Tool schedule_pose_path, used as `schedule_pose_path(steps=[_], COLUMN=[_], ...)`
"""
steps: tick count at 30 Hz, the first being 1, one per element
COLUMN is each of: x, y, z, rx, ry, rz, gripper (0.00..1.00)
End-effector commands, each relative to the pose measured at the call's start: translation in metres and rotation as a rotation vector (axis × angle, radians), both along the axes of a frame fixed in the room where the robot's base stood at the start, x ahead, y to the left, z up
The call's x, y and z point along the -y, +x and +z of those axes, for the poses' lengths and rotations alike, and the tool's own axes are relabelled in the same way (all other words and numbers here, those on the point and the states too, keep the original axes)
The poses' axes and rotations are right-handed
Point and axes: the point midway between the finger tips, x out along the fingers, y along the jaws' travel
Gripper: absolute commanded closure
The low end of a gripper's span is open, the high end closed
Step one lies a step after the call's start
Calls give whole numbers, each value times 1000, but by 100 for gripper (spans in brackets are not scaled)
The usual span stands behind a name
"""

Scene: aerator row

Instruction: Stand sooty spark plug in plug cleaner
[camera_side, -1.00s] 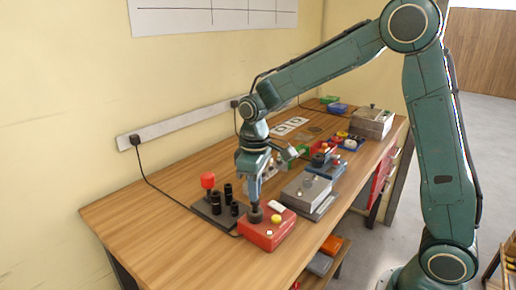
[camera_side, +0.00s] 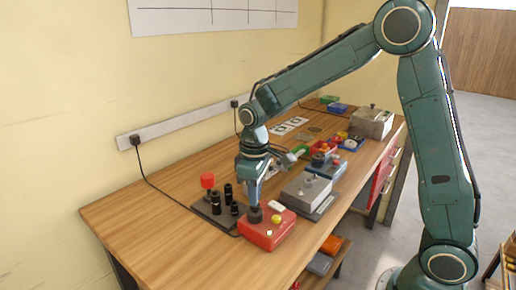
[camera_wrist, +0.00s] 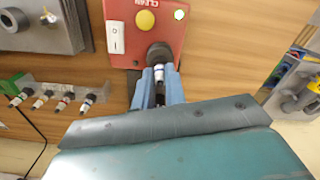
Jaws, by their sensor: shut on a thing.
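The plug cleaner is a red box (camera_wrist: 124,14) with a yellow button, a white switch and a round black socket (camera_wrist: 159,51). In the side view it stands near the front of the bench (camera_side: 268,236). My gripper (camera_wrist: 160,74) points down at the socket, its blue fingers shut on the spark plug (camera_wrist: 159,73). A pale metal part of the plug shows between the fingertips, right at the socket. The plug's lower end is hidden, so I cannot tell how deep it sits. In the side view, my gripper (camera_side: 254,198) is directly above the socket and hides the plug.
A dark stand with black cylinders and a red knob (camera_side: 208,181) is close on the left. A grey metal box (camera_side: 305,190) stands to the right. A rack with several spark plugs (camera_wrist: 62,98) shows in the wrist view. The bench's near left end is clear.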

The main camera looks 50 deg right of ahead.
Motion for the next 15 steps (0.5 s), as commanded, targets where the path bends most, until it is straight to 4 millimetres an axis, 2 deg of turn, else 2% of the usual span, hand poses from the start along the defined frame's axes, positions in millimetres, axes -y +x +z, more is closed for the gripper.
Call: schedule_pose_path(steps=[15], x=[0], y=[0], z=[-9], rx=[0], ry=[0], rz=[0], gripper=[100])
